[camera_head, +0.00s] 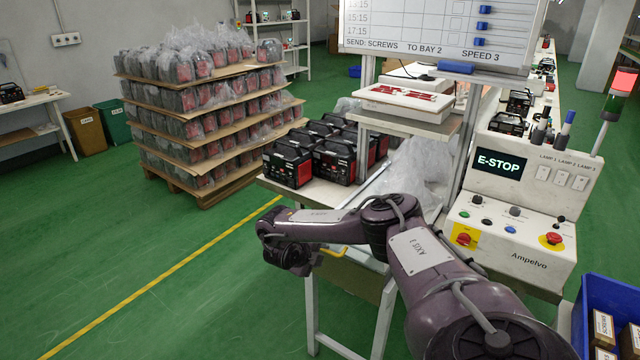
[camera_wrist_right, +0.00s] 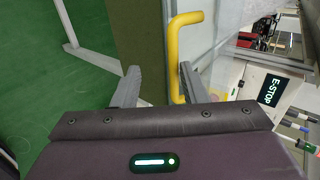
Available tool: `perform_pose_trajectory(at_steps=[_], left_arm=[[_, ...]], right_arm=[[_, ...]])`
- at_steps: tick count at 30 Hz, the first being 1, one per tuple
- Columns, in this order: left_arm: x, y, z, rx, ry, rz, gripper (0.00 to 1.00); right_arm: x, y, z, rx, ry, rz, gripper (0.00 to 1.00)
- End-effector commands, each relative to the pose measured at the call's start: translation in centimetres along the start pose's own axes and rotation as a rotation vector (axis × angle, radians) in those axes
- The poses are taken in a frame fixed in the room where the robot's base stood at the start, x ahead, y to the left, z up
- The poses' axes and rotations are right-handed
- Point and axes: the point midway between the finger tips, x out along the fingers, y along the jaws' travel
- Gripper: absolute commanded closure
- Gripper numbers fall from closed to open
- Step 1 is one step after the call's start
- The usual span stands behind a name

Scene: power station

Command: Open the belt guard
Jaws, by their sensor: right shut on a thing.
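The belt guard is an olive-green panel (camera_head: 352,277) under the edge of the white bench, partly hidden by my right arm. It also fills the upper middle of the right wrist view (camera_wrist_right: 139,40). Its yellow handle (camera_wrist_right: 180,50) is a bent bar; a small part of it shows in the head view (camera_head: 345,254). My right gripper (camera_wrist_right: 160,82) is shut on the handle, whose lower end lies between the fingers beside the right one. In the head view my right gripper's body (camera_head: 290,258) is left of the handle, its fingertips hard to see. My left gripper is out of view.
Several black-and-red power stations (camera_head: 335,158) stand on the bench above the guard. The console (camera_head: 525,215) with an E-STOP display is to the right, and a blue crate (camera_head: 590,290) stands at the lower right. Open green floor lies left, with a yellow line (camera_head: 165,275).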

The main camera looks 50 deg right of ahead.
Motion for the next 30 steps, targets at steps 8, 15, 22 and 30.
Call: perform_pose_trajectory(at_steps=[8, 15, 22, 30], left_arm=[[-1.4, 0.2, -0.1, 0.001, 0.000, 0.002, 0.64], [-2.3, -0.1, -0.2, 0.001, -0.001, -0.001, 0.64], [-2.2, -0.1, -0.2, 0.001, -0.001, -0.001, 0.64], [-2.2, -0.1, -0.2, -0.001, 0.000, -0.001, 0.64]], right_arm=[[-5.6, -0.1, 0.3, -0.005, -0.013, 0.006, 0.67], [-6.8, 0.1, 0.2, -0.001, -0.011, 0.002, 0.67], [-6.7, 0.1, 0.2, 0.000, -0.011, 0.001, 0.67], [-6.7, 0.1, 0.2, 0.001, -0.010, 0.001, 0.67]])
